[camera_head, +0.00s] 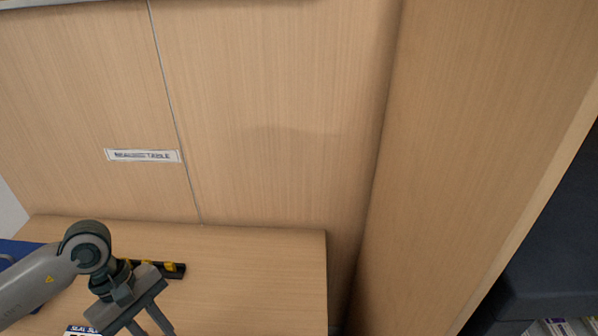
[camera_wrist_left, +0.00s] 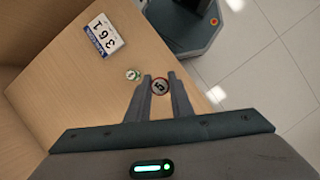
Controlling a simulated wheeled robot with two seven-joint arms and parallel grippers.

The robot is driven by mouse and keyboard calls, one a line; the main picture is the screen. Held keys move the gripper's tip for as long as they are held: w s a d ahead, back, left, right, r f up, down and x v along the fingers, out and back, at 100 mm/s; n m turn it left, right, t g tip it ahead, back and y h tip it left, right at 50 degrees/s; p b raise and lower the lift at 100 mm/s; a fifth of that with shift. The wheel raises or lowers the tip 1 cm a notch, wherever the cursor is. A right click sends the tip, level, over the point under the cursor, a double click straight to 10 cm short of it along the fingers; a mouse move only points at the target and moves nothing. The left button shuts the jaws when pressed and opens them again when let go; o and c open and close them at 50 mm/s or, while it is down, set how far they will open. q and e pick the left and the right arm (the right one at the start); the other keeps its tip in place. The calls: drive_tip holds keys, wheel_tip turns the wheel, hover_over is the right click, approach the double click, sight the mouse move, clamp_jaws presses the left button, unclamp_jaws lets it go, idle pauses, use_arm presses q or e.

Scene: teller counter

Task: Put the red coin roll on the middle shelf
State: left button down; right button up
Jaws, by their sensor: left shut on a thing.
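My right gripper is in neither view. No middle shelf can be made out in either view.
A green-and-white round piece (camera_wrist_left: 133,74) lies on the counter (camera_wrist_left: 70,80) beside the left fingers, near a printed card (camera_wrist_left: 101,36). A black rack with yellow parts (camera_head: 172,268) stands behind my left wrist. A tall wooden panel (camera_head: 470,130) and a dark unit (camera_head: 555,230) stand right.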

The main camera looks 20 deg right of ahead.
use_arm(q)
drive_tip(key=w+a+r+m+g+y+b, duration=0.1)
drive_tip(key=w+a+r+m+y, duration=0.1)
drive_tip(key=a+r+m, duration=0.4)
drive_tip(key=shift+m+y, duration=0.5)
drive_tip(key=shift+m, duration=0.6)
drive_tip(key=shift+s+d+f, duration=0.1)
drive_tip(key=shift+s, duration=0.1)
